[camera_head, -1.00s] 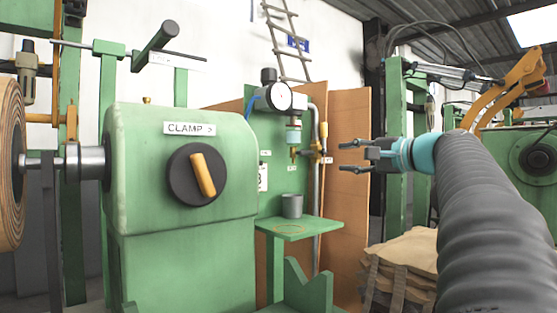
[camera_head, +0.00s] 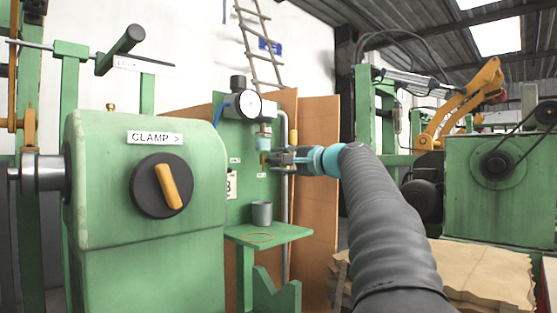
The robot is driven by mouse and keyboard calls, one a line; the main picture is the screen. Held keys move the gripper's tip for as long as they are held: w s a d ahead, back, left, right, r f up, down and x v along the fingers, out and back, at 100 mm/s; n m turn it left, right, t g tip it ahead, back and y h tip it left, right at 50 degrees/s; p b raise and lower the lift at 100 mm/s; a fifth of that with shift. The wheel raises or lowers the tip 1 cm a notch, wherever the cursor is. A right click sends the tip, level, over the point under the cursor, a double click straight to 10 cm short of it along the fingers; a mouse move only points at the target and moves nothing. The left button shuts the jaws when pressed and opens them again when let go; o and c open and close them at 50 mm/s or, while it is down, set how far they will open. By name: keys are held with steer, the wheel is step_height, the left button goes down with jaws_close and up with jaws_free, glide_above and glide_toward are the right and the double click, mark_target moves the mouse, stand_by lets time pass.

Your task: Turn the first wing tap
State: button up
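Small brass tap fittings (camera_head: 264,158) sit on the green panel, below the clear bowl under the round gauge. A yellow-handled part (camera_head: 294,137) shows beside the pipe, just above my gripper. I cannot tell which part is the first wing tap. My gripper (camera_head: 273,161) reaches in from the right, with its dark fingers apart and pointing left at the brass fittings. It hides part of the fittings and pipe. I cannot tell whether the fingers touch or surround any of them.
A round gauge (camera_head: 243,104) is above the fittings. A grey cup (camera_head: 262,213) stands on a green shelf (camera_head: 285,233) below. A green clamp housing (camera_head: 150,230) with a yellow-handled knob (camera_head: 168,186) is at the left. Brown sacks (camera_head: 490,275) lie at the lower right.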

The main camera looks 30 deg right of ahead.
steer(key=shift+w+a, duration=0.15)
steer(key=shift+w, duration=0.2)
jaws_close()
